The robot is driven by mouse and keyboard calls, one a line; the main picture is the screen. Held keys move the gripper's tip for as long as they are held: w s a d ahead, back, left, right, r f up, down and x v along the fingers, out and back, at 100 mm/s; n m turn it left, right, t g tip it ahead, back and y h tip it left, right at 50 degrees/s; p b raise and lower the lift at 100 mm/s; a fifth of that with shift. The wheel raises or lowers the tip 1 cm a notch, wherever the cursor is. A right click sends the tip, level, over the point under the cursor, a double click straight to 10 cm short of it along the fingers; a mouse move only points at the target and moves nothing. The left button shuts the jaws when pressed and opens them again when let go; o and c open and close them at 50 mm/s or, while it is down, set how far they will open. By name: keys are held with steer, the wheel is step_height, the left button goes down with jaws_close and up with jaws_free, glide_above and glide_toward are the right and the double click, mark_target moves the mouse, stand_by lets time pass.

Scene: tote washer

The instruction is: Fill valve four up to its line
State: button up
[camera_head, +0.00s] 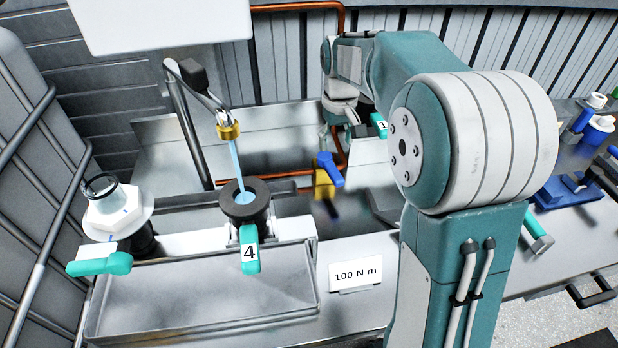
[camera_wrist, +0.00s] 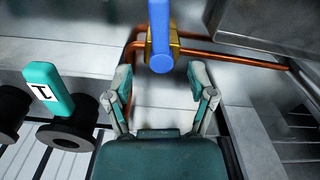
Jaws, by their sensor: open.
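Valve four (camera_head: 250,252) has a teal handle marked 4 and a black round flange (camera_head: 236,213) facing up. A pale blue stream (camera_head: 236,158) falls from the spout (camera_head: 228,130) into its opening, where blue water shows. Its line cannot be made out. A blue lever (camera_head: 328,168) sits on a brass tap body (camera_head: 324,186). In the wrist view the blue lever (camera_wrist: 161,35) is ahead of my gripper (camera_wrist: 165,88), roughly between the fingers' directions. My gripper is open and empty, apart from the lever. In the head view it is partly hidden by my arm.
A valve (camera_head: 118,212) with a white collar and clear cup stands left. A teal handle marked 1 (camera_wrist: 48,90) is left of my gripper. Copper pipe (camera_wrist: 235,60) runs behind the tap. A metal tray (camera_head: 200,295) and a "100 N m" card (camera_head: 357,274) are in front.

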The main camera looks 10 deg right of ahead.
mark_target(334, 170)
step_height(334, 170, down, 9)
steer(key=shift+f, duration=0.1)
stand_by(0.3)
jaws_close()
